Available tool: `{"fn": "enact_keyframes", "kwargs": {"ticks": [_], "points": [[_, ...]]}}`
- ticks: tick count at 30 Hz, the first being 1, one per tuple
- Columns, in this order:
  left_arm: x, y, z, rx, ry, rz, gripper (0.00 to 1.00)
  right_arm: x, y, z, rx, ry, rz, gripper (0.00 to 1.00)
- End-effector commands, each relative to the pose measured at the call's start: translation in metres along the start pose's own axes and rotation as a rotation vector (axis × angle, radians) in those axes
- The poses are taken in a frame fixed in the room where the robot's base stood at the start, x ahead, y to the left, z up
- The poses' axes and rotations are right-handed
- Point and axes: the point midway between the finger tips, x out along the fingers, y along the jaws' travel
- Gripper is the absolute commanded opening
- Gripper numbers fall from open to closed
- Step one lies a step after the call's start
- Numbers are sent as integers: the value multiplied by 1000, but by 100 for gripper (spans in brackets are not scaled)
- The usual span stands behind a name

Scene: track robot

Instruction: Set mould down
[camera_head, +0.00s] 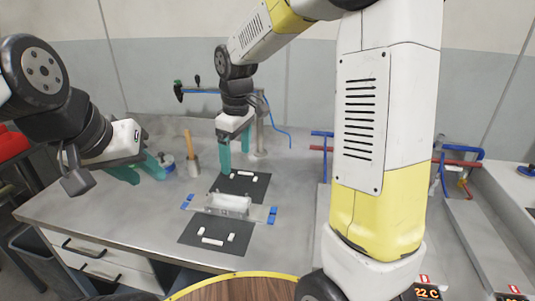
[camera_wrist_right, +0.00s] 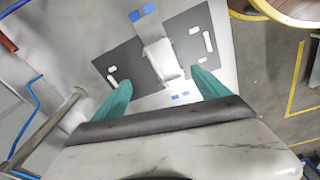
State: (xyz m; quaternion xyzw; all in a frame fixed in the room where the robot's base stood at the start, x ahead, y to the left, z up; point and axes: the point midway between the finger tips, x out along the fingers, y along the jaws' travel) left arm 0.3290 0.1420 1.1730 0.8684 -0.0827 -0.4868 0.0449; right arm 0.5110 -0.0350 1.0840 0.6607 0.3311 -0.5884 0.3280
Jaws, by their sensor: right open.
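The mould (camera_head: 232,204) is a pale block on a clear plate with blue ends. It lies level across a dark mat (camera_head: 195,233) on the grey workbench. In the right wrist view the mould (camera_wrist_right: 158,47) lies across the mat (camera_wrist_right: 123,45), ahead of my fingers. My right gripper (camera_head: 235,157) points down above and behind the mould, open and empty, with teal fingers apart. In the wrist view its fingertips (camera_wrist_right: 160,80) are clear of the mould's block. My left gripper (camera_head: 142,172) hangs at the left, fingers apart and empty, away from the mould.
Short white bars (camera_head: 212,241) lie on the mat around the mould. A blue-grey cup (camera_head: 166,163) and a wooden-handled tool (camera_head: 191,153) stand at the back left. Red and blue pipes (camera_head: 322,148) stand at the right. The bench's front left is clear (camera_head: 100,215).

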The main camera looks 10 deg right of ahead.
Motion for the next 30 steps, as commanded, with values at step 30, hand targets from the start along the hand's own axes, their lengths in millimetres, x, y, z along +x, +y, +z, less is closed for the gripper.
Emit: {"fn": "enact_keyframes", "kwargs": {"ticks": [30], "points": [[0, 0, 0, 0, 0, 0, 36, -110, -86, 183, 896, 484, 97, 85]]}}
